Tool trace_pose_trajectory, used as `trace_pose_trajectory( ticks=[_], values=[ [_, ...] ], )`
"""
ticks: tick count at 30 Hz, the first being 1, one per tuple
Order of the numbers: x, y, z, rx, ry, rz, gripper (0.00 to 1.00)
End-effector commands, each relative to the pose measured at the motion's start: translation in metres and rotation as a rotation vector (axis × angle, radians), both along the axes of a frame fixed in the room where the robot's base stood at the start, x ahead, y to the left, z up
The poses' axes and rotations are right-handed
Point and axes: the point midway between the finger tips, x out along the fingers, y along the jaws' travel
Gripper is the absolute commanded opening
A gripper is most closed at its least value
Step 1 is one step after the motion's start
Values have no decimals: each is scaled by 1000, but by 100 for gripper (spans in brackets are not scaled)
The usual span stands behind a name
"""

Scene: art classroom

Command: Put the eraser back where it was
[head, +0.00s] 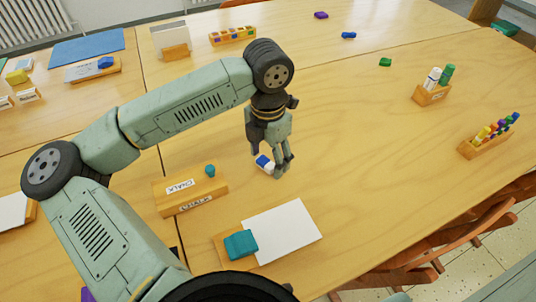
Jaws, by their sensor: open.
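A small blue-and-white block (264,162), which looks like the eraser, is at my gripper's fingers on the wooden table. My gripper (276,170) points down and is open, with its fingers right beside the block. The fingers partly cover the block, and I cannot tell whether they touch it. A wooden holder labelled "CHALK" (207,196) stands to the left, with a small teal piece (210,171) on it. A larger teal block (240,244) rests on a wooden base beside a white sheet (284,231), nearer the camera.
A wooden holder with two bottles (428,96) and a rack of coloured markers (476,149) stand at right. Small blue (348,36), green (385,62) and purple (321,15) pieces lie at the back. A divided colour tray (232,42) stands behind my arm. The table right of my gripper is clear.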

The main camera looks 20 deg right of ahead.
Motion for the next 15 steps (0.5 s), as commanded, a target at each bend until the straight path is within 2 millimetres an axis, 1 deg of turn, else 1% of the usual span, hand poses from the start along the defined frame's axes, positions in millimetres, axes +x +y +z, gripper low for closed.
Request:
trace_pose_trajectory(
  ticks=[1, 2, 5, 12, 15],
  values=[
    [0, 0, 6, 0, 0, 0, 61],
    [1, 0, 7, 0, -2, 0, 61],
    [1, 0, 23, 0, -4, 1, 61],
    [1, 0, 77, 0, -4, 2, 61],
    [0, 0, 95, 0, -3, 0, 61]
  ],
)
